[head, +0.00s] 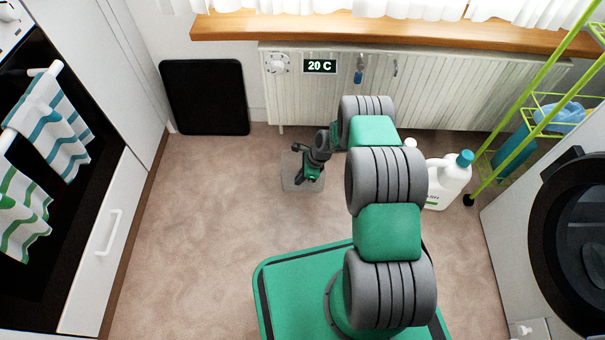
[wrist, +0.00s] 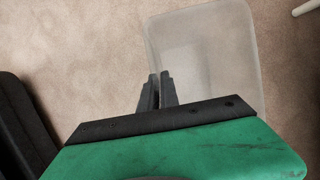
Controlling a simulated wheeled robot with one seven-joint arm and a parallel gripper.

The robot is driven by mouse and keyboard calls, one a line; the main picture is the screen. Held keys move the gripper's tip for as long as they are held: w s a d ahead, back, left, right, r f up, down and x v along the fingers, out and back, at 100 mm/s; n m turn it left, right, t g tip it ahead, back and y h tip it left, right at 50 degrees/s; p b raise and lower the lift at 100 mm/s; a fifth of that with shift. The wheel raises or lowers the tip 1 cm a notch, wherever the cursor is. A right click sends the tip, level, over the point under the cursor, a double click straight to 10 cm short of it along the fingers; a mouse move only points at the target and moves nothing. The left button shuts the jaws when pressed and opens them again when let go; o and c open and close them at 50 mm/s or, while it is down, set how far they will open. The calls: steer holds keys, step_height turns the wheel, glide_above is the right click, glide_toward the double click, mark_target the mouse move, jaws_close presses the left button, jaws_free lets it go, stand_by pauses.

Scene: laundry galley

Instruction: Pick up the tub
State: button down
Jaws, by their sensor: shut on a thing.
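The tub (wrist: 215,50) is a translucent, whitish, rounded rectangular container. In the wrist view it fills the upper middle, and my gripper (wrist: 157,90) is at its left wall, with its two dark fingers close together on that wall. In the head view the tub (head: 290,172) is on or just above the floor in front of the radiator. My gripper (head: 312,175) covers much of it there. I cannot tell whether the tub touches the floor.
A white radiator (head: 440,85) stands behind, with a black panel (head: 205,97) leaning at its left. A washing machine (head: 560,250) is at far right. The floor at left is clear.

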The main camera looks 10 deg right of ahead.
steer(key=shift+r, duration=0.1)
stand_by(0.8)
steer(key=s+r+p, duration=0.4)
steer(key=r+p, duration=0.3)
steer(key=r, duration=0.3)
steer(key=s+r+p, duration=0.3)
steer(key=s, duration=0.7)
steer(key=shift+d+r+p, duration=0.15)
steer(key=shift+d+p, duration=0.1)
steer(key=shift+p, duration=0.15)
